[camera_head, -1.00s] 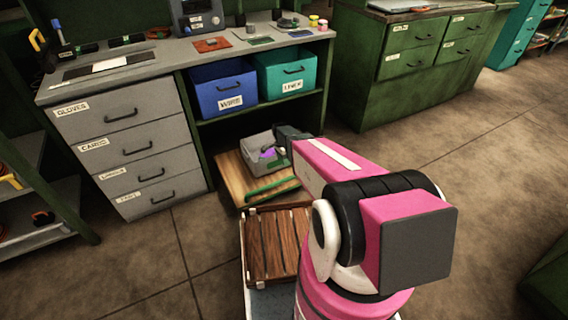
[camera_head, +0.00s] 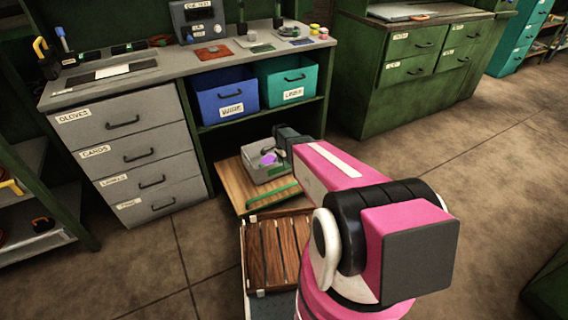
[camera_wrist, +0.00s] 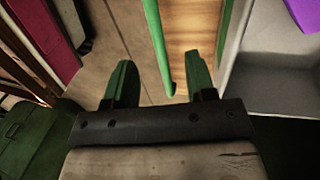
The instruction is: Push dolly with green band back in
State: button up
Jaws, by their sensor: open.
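The dolly (camera_head: 236,181) is a low wooden board on the floor, sticking out from the open bay under the bench. A green band (camera_head: 270,197) runs across its near part; in the wrist view a green strip (camera_wrist: 157,42) crosses beside the pale wood (camera_wrist: 185,30). A grey bin (camera_head: 262,172) with a purple thing (camera_head: 268,159) inside stands on the dolly. My gripper (camera_wrist: 160,84) is open and empty, its green fingers spread, with the strip's end between them in the picture. I cannot tell whether they touch it. In the head view the fingertips are hidden.
A grey drawer unit (camera_head: 130,150) stands left of the bay. Blue (camera_head: 224,95) and teal (camera_head: 288,80) bins sit on the shelf above. Open floor (camera_head: 440,180) lies to the right.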

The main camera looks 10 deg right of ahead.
jog(key=x, duration=0.4)
jog(key=s+x, duration=0.1)
jog(key=x, duration=0.8)
jog(key=shift+s+d+f, duration=0.2)
jog(key=shift+d+f, duration=0.05)
grip_shut()
